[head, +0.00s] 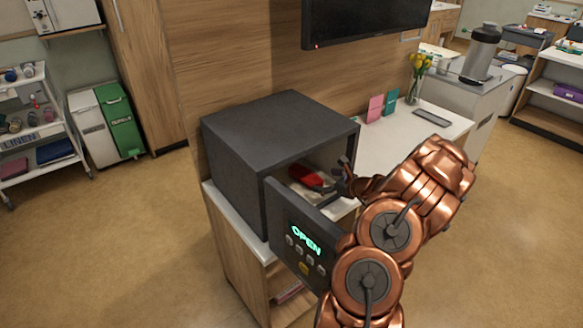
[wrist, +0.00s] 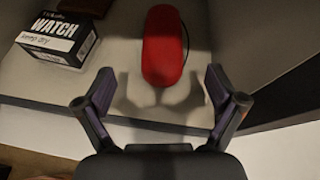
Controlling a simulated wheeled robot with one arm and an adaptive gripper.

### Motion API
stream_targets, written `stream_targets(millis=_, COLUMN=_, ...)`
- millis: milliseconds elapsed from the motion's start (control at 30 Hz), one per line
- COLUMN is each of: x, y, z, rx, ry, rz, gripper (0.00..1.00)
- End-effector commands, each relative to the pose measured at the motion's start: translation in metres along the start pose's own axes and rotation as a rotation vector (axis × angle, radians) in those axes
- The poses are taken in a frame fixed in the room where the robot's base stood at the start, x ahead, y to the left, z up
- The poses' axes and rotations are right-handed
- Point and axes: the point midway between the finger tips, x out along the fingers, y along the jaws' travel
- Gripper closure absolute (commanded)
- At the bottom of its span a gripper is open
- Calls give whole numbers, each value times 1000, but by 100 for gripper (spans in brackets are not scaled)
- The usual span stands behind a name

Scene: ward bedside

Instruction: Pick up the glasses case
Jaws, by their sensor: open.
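The glasses case is a red rounded oblong (wrist: 164,48) lying on the floor of an open safe. It also shows in the head view (head: 307,178), inside the dark grey safe (head: 270,118). My gripper (wrist: 158,88) is open and empty in the wrist view, its two fingers spread wide on either side of the line of the case. The near end of the case lies just ahead of the fingertips, between them in width. In the head view my gripper (head: 345,178) is at the safe's opening, partly hidden by my arm.
A white and black box marked WATCH (wrist: 57,40) sits left of the case in the safe. The safe door (head: 300,240) stands open, its display reading OPEN, close to my arm. The white counter (head: 385,150) to the right holds cards, a remote and flowers.

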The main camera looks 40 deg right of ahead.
Motion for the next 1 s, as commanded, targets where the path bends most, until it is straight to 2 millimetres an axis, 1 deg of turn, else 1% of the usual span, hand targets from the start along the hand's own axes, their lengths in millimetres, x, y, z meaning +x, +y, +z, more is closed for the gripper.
stream_targets(millis=167, x=6, y=0, z=0, rx=1, ry=1, rz=1, gripper=6)
stream_targets(millis=333, x=22, y=2, z=2, rx=-3, ry=0, rz=6, gripper=6)
stream_targets(millis=467, x=30, y=2, z=1, rx=-4, ry=-1, rz=5, gripper=6)
stream_targets(millis=667, x=42, y=2, z=-5, rx=-2, ry=2, rz=8, gripper=6)
stream_targets(millis=900, x=60, y=1, z=-12, rx=-1, ry=3, rz=8, gripper=6)
stream_targets(millis=1000, x=70, y=0, z=-12, rx=-2, ry=2, rz=6, gripper=6)
